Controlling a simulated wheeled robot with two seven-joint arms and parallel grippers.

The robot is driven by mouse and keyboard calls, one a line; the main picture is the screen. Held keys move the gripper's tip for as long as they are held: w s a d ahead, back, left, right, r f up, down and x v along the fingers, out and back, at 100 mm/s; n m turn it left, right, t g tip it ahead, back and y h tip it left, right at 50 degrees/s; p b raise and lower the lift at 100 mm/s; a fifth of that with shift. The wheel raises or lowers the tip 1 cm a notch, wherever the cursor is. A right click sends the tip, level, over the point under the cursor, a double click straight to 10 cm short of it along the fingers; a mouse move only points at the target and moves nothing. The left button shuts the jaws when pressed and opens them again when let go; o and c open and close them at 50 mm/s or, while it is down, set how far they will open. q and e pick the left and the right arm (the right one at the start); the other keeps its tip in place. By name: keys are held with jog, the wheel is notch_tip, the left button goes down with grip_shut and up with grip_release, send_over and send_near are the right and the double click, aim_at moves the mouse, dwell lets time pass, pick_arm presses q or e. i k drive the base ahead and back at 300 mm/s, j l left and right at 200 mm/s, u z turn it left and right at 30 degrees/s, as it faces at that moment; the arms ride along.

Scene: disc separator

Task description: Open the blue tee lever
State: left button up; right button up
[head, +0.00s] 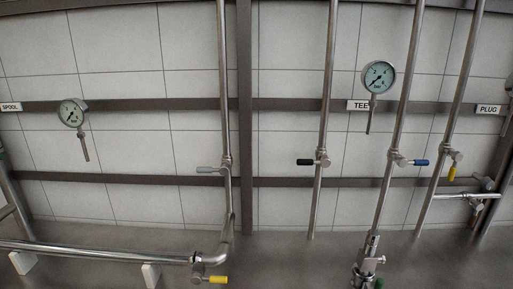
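The blue lever (420,162) is a short handle on a valve (397,159) on a vertical steel pipe, right of centre in the head view. It points to the right, roughly level and across the pipe. The white TEE label (359,105) is on the dark rail above and to the left of it, beside a round gauge (379,77). Neither my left gripper nor my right gripper is in view.
A black lever (305,162) and a grey lever (207,169) are on pipes to the left. Yellow levers hang at right (452,174) and stick out at lower left (218,280). A pipe fitting (368,262) stands below the blue lever. Pipes crowd the right side.

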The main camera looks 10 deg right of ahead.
aim_at(402, 162)
jog(key=z, duration=1.55)
